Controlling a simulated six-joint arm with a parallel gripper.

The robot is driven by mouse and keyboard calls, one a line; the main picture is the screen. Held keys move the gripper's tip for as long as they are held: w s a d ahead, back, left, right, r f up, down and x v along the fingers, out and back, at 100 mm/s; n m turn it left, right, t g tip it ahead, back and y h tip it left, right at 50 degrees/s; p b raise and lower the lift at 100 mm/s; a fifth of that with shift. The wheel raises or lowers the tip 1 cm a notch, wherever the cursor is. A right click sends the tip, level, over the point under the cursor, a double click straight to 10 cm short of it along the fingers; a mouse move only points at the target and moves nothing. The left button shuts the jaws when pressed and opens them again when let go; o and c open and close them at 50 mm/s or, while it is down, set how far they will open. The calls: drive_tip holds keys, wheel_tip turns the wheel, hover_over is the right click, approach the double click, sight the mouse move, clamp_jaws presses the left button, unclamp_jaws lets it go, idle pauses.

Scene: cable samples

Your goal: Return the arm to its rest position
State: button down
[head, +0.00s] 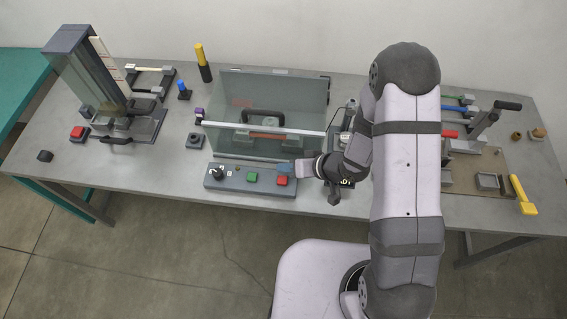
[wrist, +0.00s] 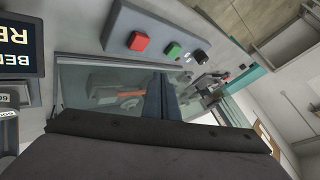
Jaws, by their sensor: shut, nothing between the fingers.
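My gripper (head: 287,169) is at the right end of the grey control panel, close to the red button, in the head view. In the wrist view my gripper's two dark fingers (wrist: 161,98) lie together, shut, with nothing seen between them. My arm reaches from the white base at the bottom, up and over the table's right half, then back down to the left. It hides part of the table behind it.
The control panel (head: 222,184) has a green button (head: 253,177), a red button (head: 282,181) and a black knob. Behind it stands a clear-walled box (head: 305,100). A tall glass-fronted stand (head: 75,60) is at left. A yellow-handled tool (head: 523,195) lies at right.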

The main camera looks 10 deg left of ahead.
drive_tip(key=shift+d+f+n, duration=0.1)
drive_tip(key=shift+n, duration=0.2)
drive_tip(key=s+d+f+h, duration=0.1)
drive_tip(key=d+f, duration=0.1)
drive_tip(key=d, duration=0.1)
drive_tip(key=s+d+f+n+g+h, duration=0.1)
drive_tip(key=d+f+h, duration=0.1)
drive_tip(key=d, duration=0.1)
drive_tip(key=s+d+f+g+h, duration=0.1)
drive_tip(key=s+d+f+h, duration=0.1)
drive_tip(key=d, duration=0.1)
drive_tip(key=shift+d+f+n, duration=0.15)
drive_tip(key=shift+d+n, duration=0.25)
drive_tip(key=s+d+g+h, duration=0.3)
drive_tip(key=s+d+h, duration=0.1)
drive_tip(key=s+d, duration=0.3)
drive_tip(key=s+d+r+m+g+h, duration=0.2)
drive_tip(key=s+d+r+m+g, duration=0.15)
drive_tip(key=s+r, duration=0.4)
drive_tip(key=w+r+m+t+y+b, duration=0.2)
drive_tip(key=w+r+m+t+b, duration=0.1)
drive_tip(key=r, duration=0.7)
drive_tip(key=shift+w+a+r+t+y+b, duration=0.15)
drive_tip(key=shift+w+a+t+y+b, duration=0.2)
drive_tip(key=shift+w+t+b, duration=0.7)
drive_tip(key=shift+w+p, duration=0.25)
drive_tip(key=shift+p, duration=0.2)
